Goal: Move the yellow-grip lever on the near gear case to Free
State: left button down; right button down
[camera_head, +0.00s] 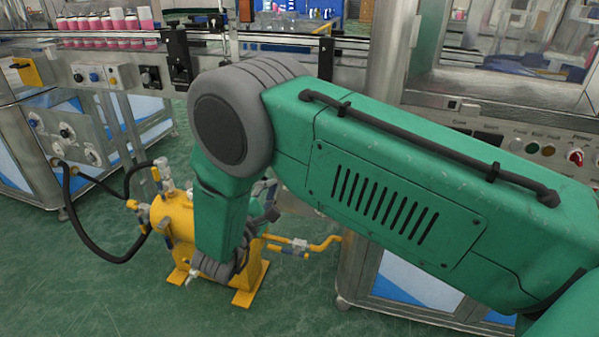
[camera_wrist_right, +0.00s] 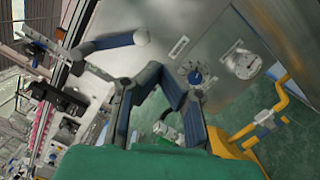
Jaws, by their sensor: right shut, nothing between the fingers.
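I cannot make out a yellow-grip lever or its Free mark for certain in either view. A yellow piece (camera_head: 27,72) with a dark part sits on the conveyor frame at the upper left. My right arm crosses the head view and hides much of the middle. My right gripper (camera_head: 230,266) hangs low in front of a yellow machine on the floor (camera_head: 180,217), partly hidden by its own arm. In the right wrist view its dark jointed fingers (camera_wrist_right: 160,105) show above the green housing. My left gripper is out of view.
A conveyor with pink bottles (camera_head: 118,20) runs along the back left. A steel cabinet with dials (camera_head: 70,133) and black hoses stands at left. Yellow piping (camera_head: 315,245) lies right of the machine. A button panel (camera_head: 540,147) is at right. Green floor is clear at front left.

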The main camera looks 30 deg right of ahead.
jog(key=w+d+r+g+h+b, duration=0.1)
jog(key=d+r+b, duration=0.2)
jog(key=d, duration=0.7)
jog(key=shift+w+d+r, duration=0.15)
jog(key=shift+w+r, duration=0.15)
jog(key=shift+r, duration=0.25)
jog(key=shift+a, duration=0.2)
